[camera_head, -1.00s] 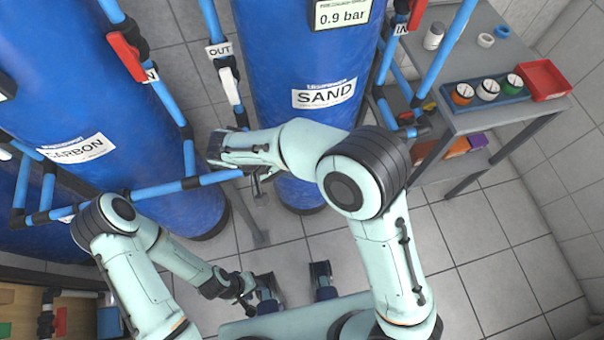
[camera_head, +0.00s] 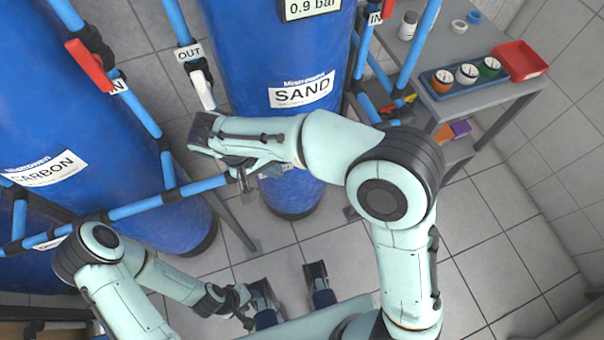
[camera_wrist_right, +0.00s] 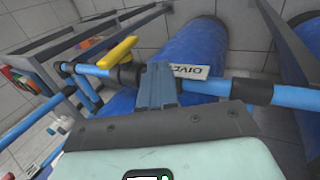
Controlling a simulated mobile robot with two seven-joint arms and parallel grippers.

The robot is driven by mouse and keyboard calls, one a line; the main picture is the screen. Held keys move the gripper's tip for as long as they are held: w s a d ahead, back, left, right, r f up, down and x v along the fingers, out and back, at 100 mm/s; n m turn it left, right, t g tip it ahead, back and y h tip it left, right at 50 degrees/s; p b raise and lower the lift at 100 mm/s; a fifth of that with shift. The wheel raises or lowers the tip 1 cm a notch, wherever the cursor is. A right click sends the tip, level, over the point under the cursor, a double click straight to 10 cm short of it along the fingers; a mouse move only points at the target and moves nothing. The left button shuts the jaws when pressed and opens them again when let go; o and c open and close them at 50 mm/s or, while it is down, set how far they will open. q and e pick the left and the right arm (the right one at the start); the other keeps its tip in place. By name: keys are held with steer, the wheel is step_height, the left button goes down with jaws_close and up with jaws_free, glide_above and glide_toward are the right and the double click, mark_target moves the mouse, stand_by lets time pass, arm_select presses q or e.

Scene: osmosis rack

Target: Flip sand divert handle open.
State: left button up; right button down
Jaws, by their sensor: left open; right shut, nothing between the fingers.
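A yellow handle (camera_wrist_right: 118,50) sits on a blue pipe (camera_wrist_right: 210,86) in the right wrist view, left of a white label (camera_wrist_right: 187,72) reading "DIVE", the rest hidden. The handle slants across the pipe. My right gripper (camera_wrist_right: 160,70) is shut and empty, its fingers close to the label and right of the handle; I cannot tell whether they touch the pipe. In the head view, my right gripper (camera_head: 246,186) is by the low pipe in front of the SAND tank (camera_head: 280,50). My left gripper (camera_head: 243,306) is open and empty, low in the picture.
The CARBON tank (camera_head: 70,110) stands left, with a red handle (camera_head: 90,66) near an IN label. A white handle (camera_head: 203,90) hangs below the OUT label. Tiled floor is free at lower right.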

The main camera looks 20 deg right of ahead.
stand_by(0.3)
steer(key=d+f+b, duration=0.1)
steer(key=d+f, duration=0.7)
steer(key=shift+w+d+f, duration=0.15)
steer(key=shift+w, duration=0.05)
steer(key=shift+b, duration=0.3)
